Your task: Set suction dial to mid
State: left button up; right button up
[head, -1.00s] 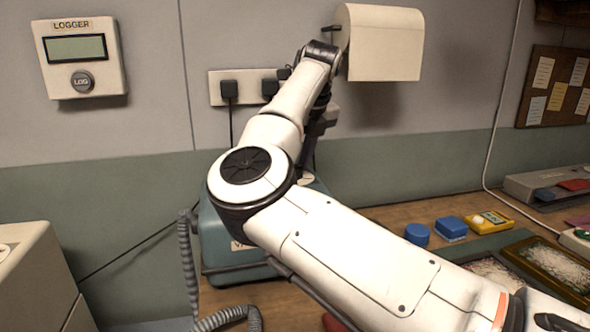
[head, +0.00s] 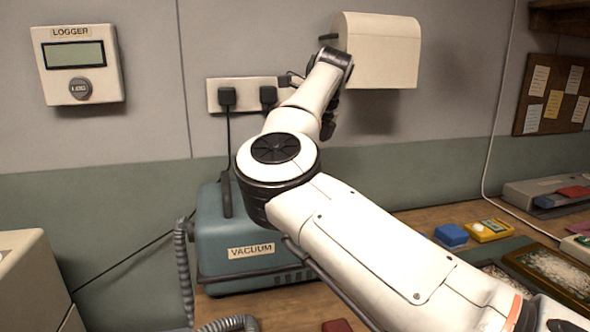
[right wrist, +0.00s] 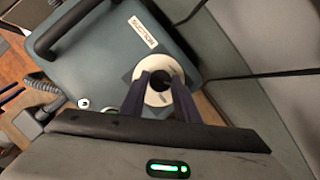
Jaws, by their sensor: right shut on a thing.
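The teal vacuum (head: 215,235) stands on the bench against the wall, its VACUUM label facing me. Its top shows in the right wrist view (right wrist: 85,65), with a SUCTION label (right wrist: 143,31) beside the dial. The suction dial (right wrist: 160,72) is a pale disc with a dark centre. My right gripper (right wrist: 160,98) is shut on the dial, a dark finger on either side. I cannot read the dial's setting. In the head view my right arm hides the dial and gripper. My left gripper is not in view.
A dark handle (right wrist: 75,25) and a grey hose (right wrist: 45,85) are near the gripper. A wall socket strip (head: 247,95), paper roll holder (head: 378,50) and logger (head: 78,68) are on the wall. Blue and yellow items (head: 488,230) and trays (head: 555,272) lie at right.

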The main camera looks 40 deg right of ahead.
jog(key=o, duration=1)
jog(key=shift+o, duration=0.2)
jog(key=v, duration=1)
jog(key=shift+r+p, duration=0.15)
jog(key=shift+p, duration=0.2)
